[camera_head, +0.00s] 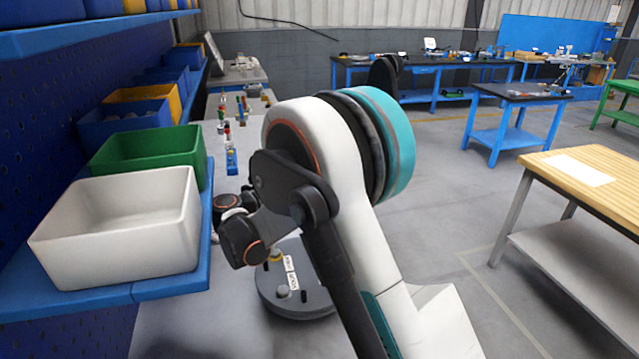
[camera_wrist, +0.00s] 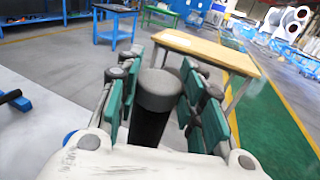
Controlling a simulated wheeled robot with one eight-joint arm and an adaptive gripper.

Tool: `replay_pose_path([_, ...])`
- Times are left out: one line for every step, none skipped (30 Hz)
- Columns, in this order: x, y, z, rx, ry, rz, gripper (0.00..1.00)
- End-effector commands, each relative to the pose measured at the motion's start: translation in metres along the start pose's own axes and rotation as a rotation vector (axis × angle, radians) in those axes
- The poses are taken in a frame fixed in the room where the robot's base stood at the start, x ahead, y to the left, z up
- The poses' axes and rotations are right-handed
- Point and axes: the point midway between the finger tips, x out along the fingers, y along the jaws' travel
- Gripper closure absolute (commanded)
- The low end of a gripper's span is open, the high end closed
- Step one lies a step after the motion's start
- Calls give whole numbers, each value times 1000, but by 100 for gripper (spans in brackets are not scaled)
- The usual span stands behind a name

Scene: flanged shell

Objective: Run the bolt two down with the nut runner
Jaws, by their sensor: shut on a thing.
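My gripper (camera_wrist: 160,95) is shut on a dark cylinder with a grey rounded end, which I take to be the nut runner (camera_wrist: 158,90). Its teal pads stand on both sides of the cylinder. In the head view my own arm covers the gripper and the tool. The flanged shell (camera_head: 268,298), a dark round plate, sits on the grey bench, partly behind my arm. A grey bolt head (camera_head: 283,291) and a yellowish one (camera_head: 276,256) show on it, beside a white label (camera_head: 291,272) too small to read. Which bolt is bolt two, I cannot tell.
A white bin (camera_head: 120,235) and a green bin (camera_head: 150,148) stand on a blue shelf at the left. Several small coloured items (camera_head: 230,150) stand farther back on the bench. A wood-topped table (camera_head: 590,175) stands at the right, with open floor between.

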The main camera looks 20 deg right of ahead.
Motion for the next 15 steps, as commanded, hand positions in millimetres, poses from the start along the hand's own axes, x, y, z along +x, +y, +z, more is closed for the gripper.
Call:
replay_pose_path([0,0,-1,0,-2,0,100])
replay_pose_path([0,0,-1,0,-2,0,100])
replay_pose_path([0,0,-2,0,-2,0,100])
replay_pose_path([0,0,-3,0,-2,0,100])
replay_pose_path([0,0,-4,0,-2,0,100])
replay_pose_path([0,0,-4,0,-2,0,100])
replay_pose_path([0,0,-5,0,-2,0,100])
replay_pose_path([0,0,-6,0,-2,0,100])
replay_pose_path([0,0,-6,0,-2,0,100])
replay_pose_path([0,0,-7,0,-2,0,100])
replay_pose_path([0,0,-8,0,-2,0,100])
replay_pose_path([0,0,-8,0,-2,0,100])
replay_pose_path([0,0,-9,0,-2,0,100])
replay_pose_path([0,0,-10,0,-2,0,100])
replay_pose_path([0,0,-10,0,-2,0,100])
